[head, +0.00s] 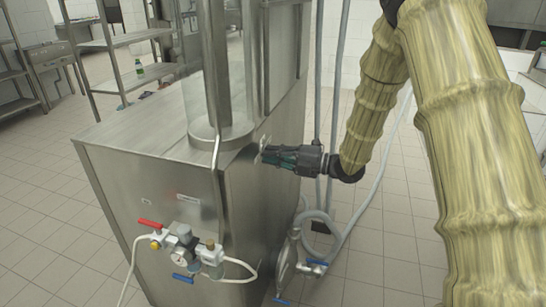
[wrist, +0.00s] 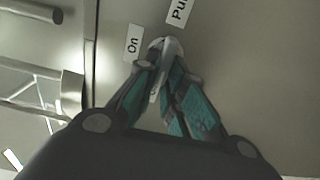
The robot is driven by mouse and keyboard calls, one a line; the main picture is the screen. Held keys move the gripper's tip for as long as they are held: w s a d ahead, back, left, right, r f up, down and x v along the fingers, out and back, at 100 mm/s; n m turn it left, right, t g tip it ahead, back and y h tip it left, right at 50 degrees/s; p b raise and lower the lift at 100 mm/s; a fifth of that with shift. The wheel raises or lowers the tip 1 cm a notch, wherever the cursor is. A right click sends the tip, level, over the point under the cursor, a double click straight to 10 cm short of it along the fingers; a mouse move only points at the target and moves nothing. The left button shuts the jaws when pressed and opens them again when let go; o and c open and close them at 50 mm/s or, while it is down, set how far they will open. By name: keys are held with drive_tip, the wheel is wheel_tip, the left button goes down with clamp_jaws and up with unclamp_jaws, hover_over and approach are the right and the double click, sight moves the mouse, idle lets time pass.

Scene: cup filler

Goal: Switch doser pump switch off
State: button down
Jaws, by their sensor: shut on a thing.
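The doser pump switch (wrist: 168,45) is a small metal toggle on the steel side panel of the machine, seen in the wrist view. An "On" label (wrist: 133,44) is to its left, and a partly cut-off label starting "Pu" (wrist: 179,8) is above it. My gripper (wrist: 165,66) has its teal-padded fingertips closed around the lever, which hides part of it. In the head view my gripper (head: 268,155) reaches in from the right and touches the cabinet side. The switch there is small and mostly hidden by the fingers.
The steel cabinet (head: 130,150) has a clear cylinder on top. Its front carries a valve and regulator group (head: 184,245) with a red handle. Hoses (head: 325,225) and a blue-handled valve (head: 315,265) are below my gripper. Shelving (head: 120,60) stands behind at the left.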

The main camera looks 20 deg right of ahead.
drive_tip(key=c, duration=1.5)
unclamp_jaws()
drive_tip(key=v, duration=1.2)
drive_tip(key=shift+f, duration=0.15)
